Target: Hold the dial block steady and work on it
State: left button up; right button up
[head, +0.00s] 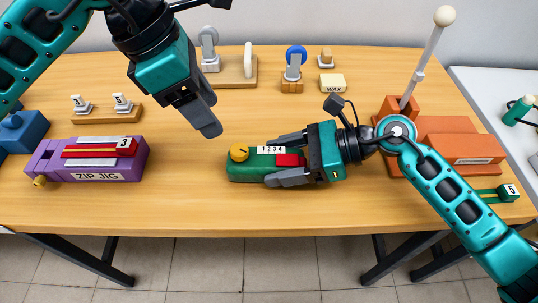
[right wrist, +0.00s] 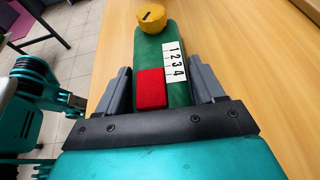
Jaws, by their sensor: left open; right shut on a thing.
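The dial block is a green block (head: 237,170) lying on the table near its front middle. It carries a yellow dial (head: 239,152) at its left end, a white strip marked 1 2 3 4 (head: 271,150) and a red square (head: 289,160). In the right wrist view the dial (right wrist: 153,18) has a dark slot, and the red square (right wrist: 151,88) lies between my fingers. My right gripper (head: 272,160) is shut on the block, one finger along each long side. My left gripper (head: 209,122) is open and empty, above the table behind and left of the block.
A purple zip jig (head: 138,157) stands left. Behind are a small wooden stand with two tags (head: 106,113), a blue ring on a block (head: 296,55), a wax block (head: 332,83) and a wooden base with handles (head: 235,76). An orange fixture with a rod (head: 458,130) stands right.

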aim_at(239, 149)
pick_arm(q)
jog(key=d+f+n+y, duration=0.1)
jog(key=f+n, duration=0.1)
jog(key=n, duration=0.1)
jog(key=d+f+n+y, duration=0.1)
jog(key=f+n, duration=0.2)
jog(key=d+f+n+y, duration=0.1)
jog(key=f+n, duration=0.1)
jog(key=n, duration=0.1)
jog(key=shift+w+d+f+n+g, duration=0.25)
jog(key=shift+d+f+n+g, duration=0.05)
jog(key=shift+d+f, duration=0.05)
jog(key=shift+d+f+n+y, duration=0.1)
jog(key=shift+f+n+y, duration=0.5)
jog(key=shift+n, duration=0.3)
jog(key=c, duration=0.9)
